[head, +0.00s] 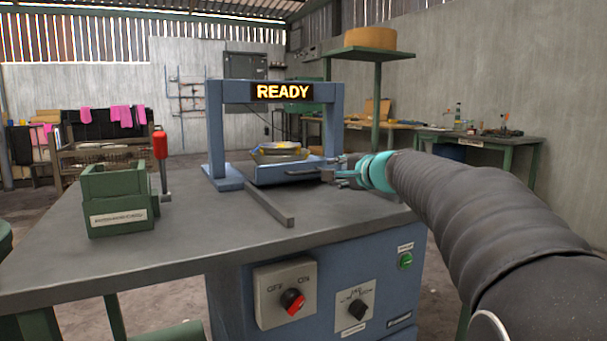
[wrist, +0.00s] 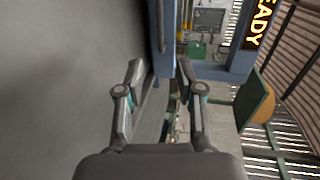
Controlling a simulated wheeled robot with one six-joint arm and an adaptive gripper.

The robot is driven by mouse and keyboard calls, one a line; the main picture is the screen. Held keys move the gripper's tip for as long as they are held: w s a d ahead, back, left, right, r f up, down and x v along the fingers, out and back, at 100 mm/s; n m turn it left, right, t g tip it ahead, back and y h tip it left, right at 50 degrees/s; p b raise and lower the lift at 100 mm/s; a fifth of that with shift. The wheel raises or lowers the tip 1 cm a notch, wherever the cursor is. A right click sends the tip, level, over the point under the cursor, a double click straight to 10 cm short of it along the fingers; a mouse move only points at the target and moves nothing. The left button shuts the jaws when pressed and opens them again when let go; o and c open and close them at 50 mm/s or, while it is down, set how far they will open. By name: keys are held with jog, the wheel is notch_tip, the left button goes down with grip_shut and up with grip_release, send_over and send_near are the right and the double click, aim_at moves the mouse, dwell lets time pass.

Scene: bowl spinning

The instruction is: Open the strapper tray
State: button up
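The strapper (head: 215,130) is a blue arch on the grey table, with a lit "READY" sign on its crossbar. Its blue tray (head: 275,174) lies under the arch, with a yellow and grey item (head: 279,150) on top. My gripper (head: 334,170) is at the tray's right end, beside its front corner. In the wrist view my gripper (wrist: 159,70) has its two fingers well apart, with a blue edge of the strapper or tray (wrist: 164,45) between and beyond the tips. I see no grip on anything. Whether a finger touches the tray, I cannot tell.
A green box (head: 115,200) and a red-handled lever (head: 160,147) stand at the left. A grey bar (head: 269,204) lies before the strapper. An OFF/ON switch (head: 291,299) and a dial (head: 357,308) are on the cabinet front. The table's front left is clear.

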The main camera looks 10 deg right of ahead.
aim_at(309, 172)
jog(key=p+x, duration=0.2)
jog(key=x, duration=1.1)
jog(key=shift+w+a, duration=0.15)
jog(key=shift+a, duration=0.05)
grip_shut()
